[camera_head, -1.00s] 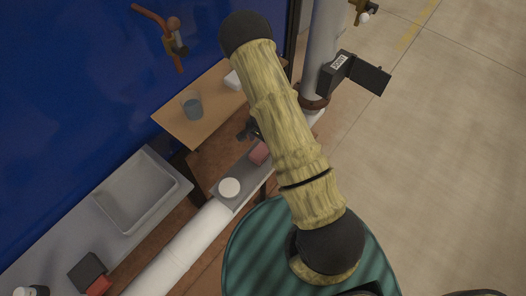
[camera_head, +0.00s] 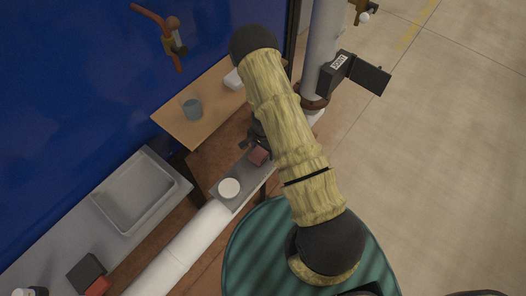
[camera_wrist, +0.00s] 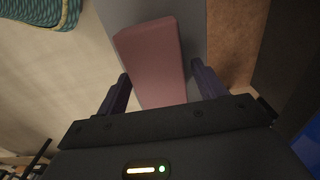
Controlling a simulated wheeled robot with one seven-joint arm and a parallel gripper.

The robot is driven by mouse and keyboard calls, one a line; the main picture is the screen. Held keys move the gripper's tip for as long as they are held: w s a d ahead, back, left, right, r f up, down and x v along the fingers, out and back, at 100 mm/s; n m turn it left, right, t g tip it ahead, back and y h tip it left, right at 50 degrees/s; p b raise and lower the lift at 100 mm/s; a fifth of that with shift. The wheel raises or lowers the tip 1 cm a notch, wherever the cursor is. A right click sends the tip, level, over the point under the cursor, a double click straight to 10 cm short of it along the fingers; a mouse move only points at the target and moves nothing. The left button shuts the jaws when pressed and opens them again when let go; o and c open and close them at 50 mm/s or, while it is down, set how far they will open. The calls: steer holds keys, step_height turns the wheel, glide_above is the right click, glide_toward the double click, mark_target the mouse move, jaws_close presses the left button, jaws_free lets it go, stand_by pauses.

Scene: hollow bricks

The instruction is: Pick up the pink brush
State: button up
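The pink brush appears as a plain pink block (camera_head: 259,156) on a narrow grey ledge, partly hidden by my arm in the head view. In the wrist view the pink brush (camera_wrist: 152,62) lies between the two dark fingers of my gripper (camera_wrist: 161,70). The fingers are spread, one on each side of it, with a visible gap on the right; contact on the left is hard to judge. In the head view my gripper (camera_head: 257,137) is a small dark shape right beside the pink block, mostly hidden by my arm.
A white round object (camera_head: 229,187) sits on the same ledge. A wooden board (camera_head: 215,125) carries a grey-blue cup (camera_head: 193,109) and a white item (camera_head: 233,79). A grey sink tray (camera_head: 137,196) is at left. A vertical pipe (camera_head: 322,50) stands behind; a green striped round top (camera_head: 245,255) is in front.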

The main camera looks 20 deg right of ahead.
steer(key=c, duration=0.9)
steer(key=shift+c, duration=0.2)
steer(key=shift+r, duration=0.15)
step_height(320, 180, up, 10)
steer(key=shift+f+p, duration=0.1)
steer(key=shift+p, duration=0.5)
steer(key=o, duration=0.4)
steer(key=shift+c, duration=1.1)
steer(key=shift+w, duration=0.1)
